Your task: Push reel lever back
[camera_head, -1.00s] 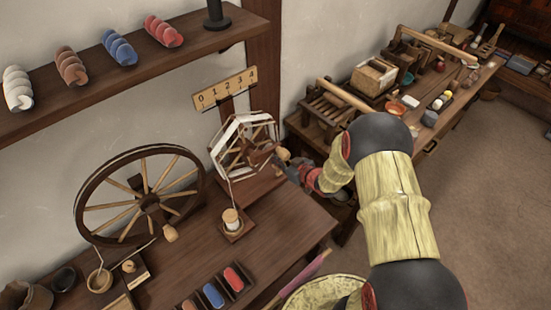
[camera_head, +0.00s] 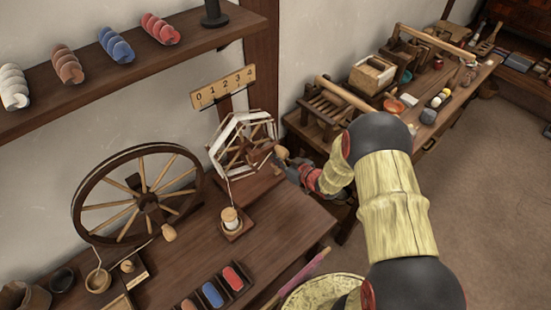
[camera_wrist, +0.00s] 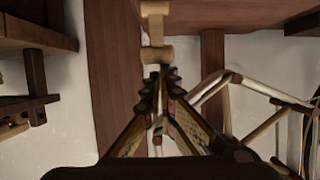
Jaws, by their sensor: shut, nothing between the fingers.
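The reel (camera_head: 213,155) is a pale, many-sided frame on a dark stand at the right end of the bench. A small light wooden handle (camera_head: 281,153) sticks out at its right side. My gripper (camera_head: 288,163) is beside this handle, to the right of the reel. In the wrist view my gripper (camera_wrist: 160,76) is shut and empty, its fingertips at or very near the lower end of a light wooden knob (camera_wrist: 155,32). Contact is hard to tell. The reel's pale bars (camera_wrist: 216,88) show to the right of the fingers. I cannot tell the lever's exact position.
A board numbered 0 to 4 (camera_head: 222,88) stands behind the reel. A spool (camera_head: 230,218) stands in front, with thread up to the reel. A spinning wheel (camera_head: 80,205) is at left, and a tray of coloured pieces (camera_head: 240,292) lies at the bench front.

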